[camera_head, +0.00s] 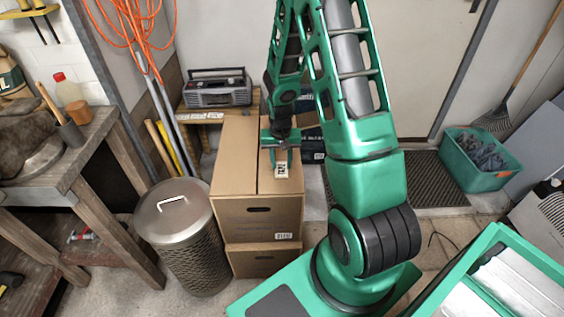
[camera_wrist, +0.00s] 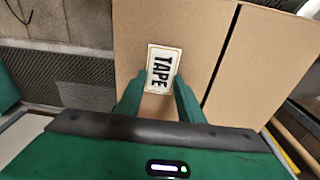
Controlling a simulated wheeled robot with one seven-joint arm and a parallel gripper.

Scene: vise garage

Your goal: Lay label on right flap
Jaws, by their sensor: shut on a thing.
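The label (camera_head: 282,171) is a small white card, and in the wrist view it reads "TAPE" (camera_wrist: 163,69) inside a yellowish border. My gripper (camera_head: 281,163) is shut on it, with the two green fingers (camera_wrist: 157,88) at the label's near end. The label is over the right flap (camera_head: 287,184) of the upper cardboard box, to the right of the dark seam, and looks flat and close to the cardboard. I cannot tell whether it touches the flap. The left flap (camera_head: 235,155) is bare. My arm hides part of the box's back right.
The upper box (camera_head: 230,218) stands on another box (camera_head: 262,261). A lidded metal bin (camera_head: 190,240) is close on the left, beside a wooden workbench (camera_head: 95,150). A radio (camera_head: 217,88) sits on a low shelf behind. A teal crate (camera_head: 480,160) is at the right.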

